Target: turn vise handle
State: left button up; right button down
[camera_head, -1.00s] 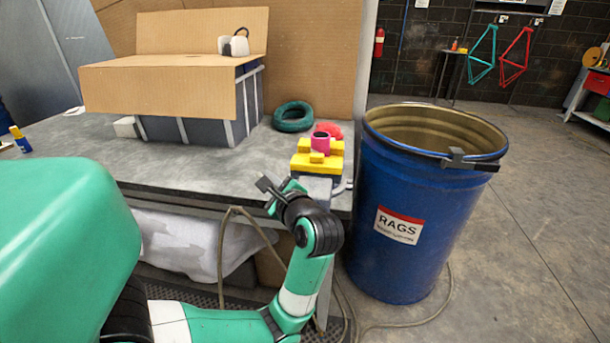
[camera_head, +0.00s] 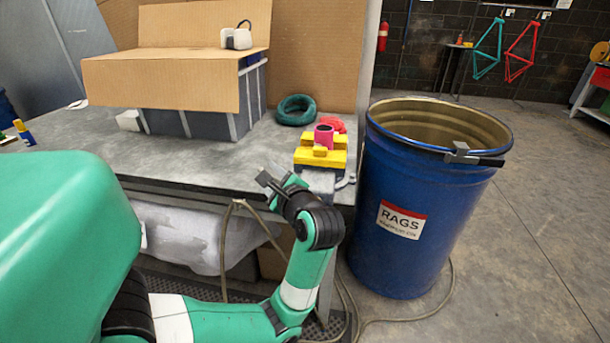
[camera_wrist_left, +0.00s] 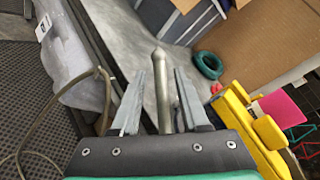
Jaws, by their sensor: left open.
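The vise (camera_head: 318,158) has yellow jaws and stands at the right front corner of the bench, with a pink cylinder (camera_head: 324,137) at its jaws. It also shows at the right of the left wrist view (camera_wrist_left: 245,115). My left gripper (camera_head: 270,182) is at the bench's front edge, just left of and below the vise. In the left wrist view its two fingers (camera_wrist_left: 160,98) are apart, on either side of a grey metal bar (camera_wrist_left: 163,80), which looks like the vise handle. Whether they touch it I cannot tell. The bar's lower end is hidden. My right gripper is not in view.
A blue rag drum (camera_head: 412,195) stands on the floor close to the vise's right. A teal ring (camera_head: 296,110) and a cardboard-topped box (camera_head: 185,82) are on the bench (camera_head: 190,160). A hose (camera_head: 225,245) hangs below its front edge. Open floor lies right of the drum.

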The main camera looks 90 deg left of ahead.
pick_arm(q)
jog(key=p+v, duration=0.2)
jog(key=v, duration=0.9)
jog(key=shift+d+p, duration=0.3)
jog(key=shift+p, duration=0.1)
